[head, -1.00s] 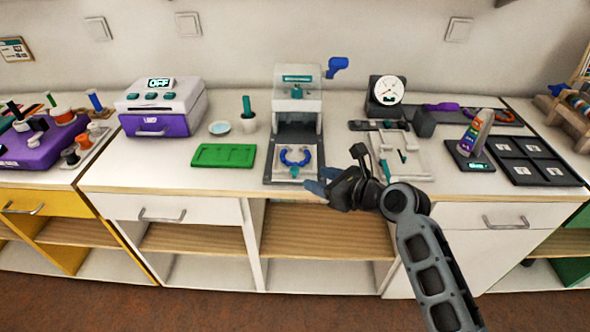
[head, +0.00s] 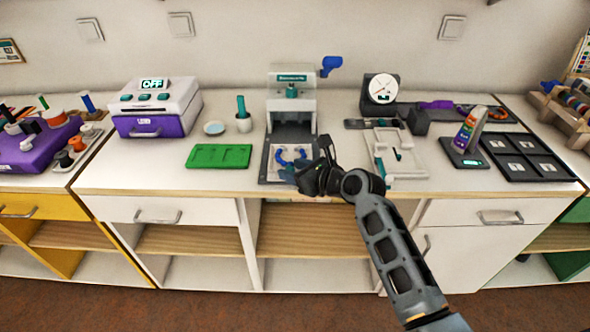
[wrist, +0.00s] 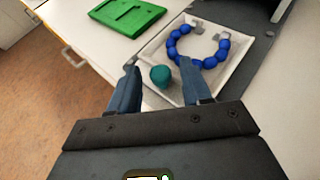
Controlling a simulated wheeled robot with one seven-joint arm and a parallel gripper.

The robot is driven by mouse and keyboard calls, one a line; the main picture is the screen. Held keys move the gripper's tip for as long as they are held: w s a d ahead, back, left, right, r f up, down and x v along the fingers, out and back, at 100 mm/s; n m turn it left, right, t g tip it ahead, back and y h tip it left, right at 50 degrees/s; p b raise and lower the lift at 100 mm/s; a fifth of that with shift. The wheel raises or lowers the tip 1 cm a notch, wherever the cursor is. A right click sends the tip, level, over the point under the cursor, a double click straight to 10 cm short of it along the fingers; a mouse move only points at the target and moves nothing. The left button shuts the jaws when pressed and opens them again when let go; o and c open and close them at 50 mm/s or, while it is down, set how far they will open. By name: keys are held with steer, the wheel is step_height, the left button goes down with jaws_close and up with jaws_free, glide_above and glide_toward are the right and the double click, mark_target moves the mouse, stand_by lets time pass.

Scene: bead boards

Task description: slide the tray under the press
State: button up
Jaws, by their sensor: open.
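The press (head: 291,100) is a grey and white machine with a teal label and a blue lever (head: 331,64) at its right. A white tray (head: 281,171) lies on the press's dark base plate (head: 265,171), in front of the press head. A blue bead ring (head: 287,151) lies in the tray. In the wrist view the tray (wrist: 240,73) holds the blue bead ring (wrist: 180,50), and a teal knob (wrist: 160,76) stands at its near edge. My gripper (wrist: 163,88) is open, its two blue fingers on either side of the knob. In the head view my gripper (head: 290,174) hides the tray's front right.
A green board (head: 219,156) lies left of the press; a purple and white machine (head: 157,106) marked OFF stands beyond it. A white fixture (head: 412,163), a dial gauge (head: 380,93) and a black sectioned tray (head: 529,158) stand to the right. Bare white counter lies between the green board and the machine.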

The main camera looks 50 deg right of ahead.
mark_target(296, 152)
jaws_close()
stand_by(0.5)
steer(key=w+d, duration=0.2)
steer(key=d, duration=0.1)
steer(key=w+d, duration=0.2)
steer(key=d, duration=0.1)
steer(key=w+d+p, duration=0.1)
steer(key=w+d, duration=0.2)
jaws_free()
steer(key=v, duration=0.7)
steer(key=shift+s+r, duration=0.15)
steer(key=shift+s, duration=0.25)
